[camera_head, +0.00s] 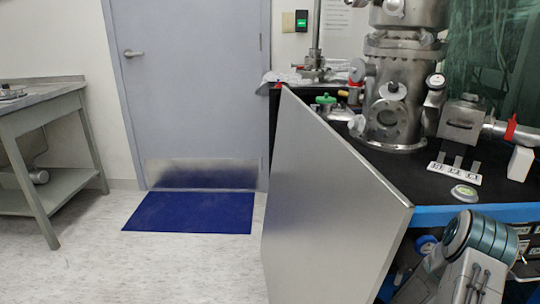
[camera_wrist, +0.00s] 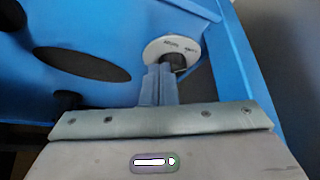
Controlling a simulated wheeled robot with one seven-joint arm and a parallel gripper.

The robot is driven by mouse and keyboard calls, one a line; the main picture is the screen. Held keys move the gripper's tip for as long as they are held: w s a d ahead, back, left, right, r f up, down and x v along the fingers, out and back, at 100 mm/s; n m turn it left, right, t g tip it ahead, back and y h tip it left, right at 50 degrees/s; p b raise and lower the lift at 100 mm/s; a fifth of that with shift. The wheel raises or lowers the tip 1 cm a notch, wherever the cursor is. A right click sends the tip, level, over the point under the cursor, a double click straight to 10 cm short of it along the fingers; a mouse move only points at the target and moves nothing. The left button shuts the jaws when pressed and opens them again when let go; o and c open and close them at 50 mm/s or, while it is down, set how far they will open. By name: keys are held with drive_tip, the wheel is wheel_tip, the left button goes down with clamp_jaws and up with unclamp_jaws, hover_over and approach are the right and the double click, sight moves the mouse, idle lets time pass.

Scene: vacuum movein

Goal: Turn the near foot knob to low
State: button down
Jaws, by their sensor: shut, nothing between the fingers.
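In the wrist view, a round white dial plate (camera_wrist: 160,48) with small dark lettering is set on a blue frame. A dark knob (camera_wrist: 178,60) sits at its lower middle. My gripper (camera_wrist: 159,68) is shut and empty. Its fingertips overlap the lower part of the dial in the picture, just left of the knob. I cannot tell whether they touch it. The lettering is too small to read, so the knob's setting is unclear. The dial does not show in the head view, where my arm is at the lower right.
The blue frame (camera_wrist: 80,25) has a dark oval opening (camera_wrist: 82,64) at left. In the head view, a large open metal panel (camera_head: 325,205) stands left of the black-topped bench (camera_head: 415,185) with steel vacuum equipment. The floor by the blue mat (camera_head: 190,212) is clear.

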wheel_tip(320, 180, up, 4)
drive_tip(key=shift+f+p, duration=0.2)
drive_tip(key=shift+p, duration=1)
drive_tip(key=shift+f+b, duration=0.25)
drive_tip(key=shift+b, duration=0.5)
drive_tip(key=f+b, duration=0.1)
drive_tip(key=b, duration=0.2)
drive_tip(key=a+f+b, duration=0.1)
drive_tip(key=f+b, duration=0.1)
drive_tip(key=b, duration=0.1)
drive_tip(key=s+f+b, duration=0.1)
drive_tip(key=b, duration=0.2)
drive_tip(key=shift+a+f, duration=0.3)
drive_tip(key=shift+a, duration=0.05)
drive_tip(key=shift+f, duration=0.5)
drive_tip(key=shift+w+a+p, duration=0.15)
drive_tip(key=shift+w+p, duration=0.15)
